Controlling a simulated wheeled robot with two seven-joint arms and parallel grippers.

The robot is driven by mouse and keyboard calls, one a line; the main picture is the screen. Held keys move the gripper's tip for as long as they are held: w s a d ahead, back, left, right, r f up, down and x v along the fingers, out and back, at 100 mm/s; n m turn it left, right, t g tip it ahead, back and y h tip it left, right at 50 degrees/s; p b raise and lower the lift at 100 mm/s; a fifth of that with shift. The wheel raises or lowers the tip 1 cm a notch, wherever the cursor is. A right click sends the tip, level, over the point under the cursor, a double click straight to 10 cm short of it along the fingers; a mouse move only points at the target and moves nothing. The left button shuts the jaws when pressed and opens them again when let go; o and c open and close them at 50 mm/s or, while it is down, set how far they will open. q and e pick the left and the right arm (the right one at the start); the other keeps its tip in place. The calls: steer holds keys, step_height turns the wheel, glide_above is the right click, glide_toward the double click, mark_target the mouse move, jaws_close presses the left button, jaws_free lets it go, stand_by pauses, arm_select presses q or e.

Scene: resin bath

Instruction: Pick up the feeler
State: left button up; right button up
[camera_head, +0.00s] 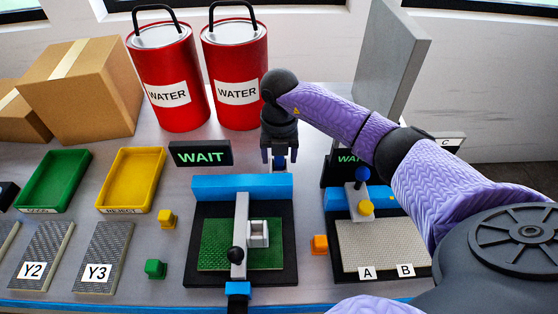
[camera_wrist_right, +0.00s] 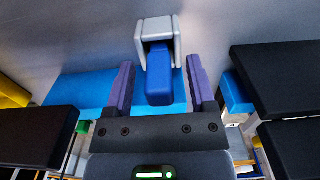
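A blue block-shaped handle (camera_wrist_right: 159,80) with a grey U-shaped bracket (camera_wrist_right: 158,30) at its far end appears to be the feeler. In the right wrist view it lies between the two purple fingers of my right gripper (camera_wrist_right: 160,63). A gap shows on the left side of the handle, and the right finger is very close to it; I cannot tell whether it touches. In the head view my right gripper (camera_head: 280,164) points down just behind the middle fixture and mostly hides the handle. My left gripper is not in view.
The middle fixture (camera_head: 286,265) holds a green plate under a grey bar. A WAIT sign (camera_head: 200,153) stands left of my right gripper, and two red WATER cans (camera_head: 238,92) stand behind. A second fixture (camera_head: 340,268) is at the right. Green (camera_head: 30,205) and yellow (camera_head: 108,206) trays lie left.

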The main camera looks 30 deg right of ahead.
jaws_close()
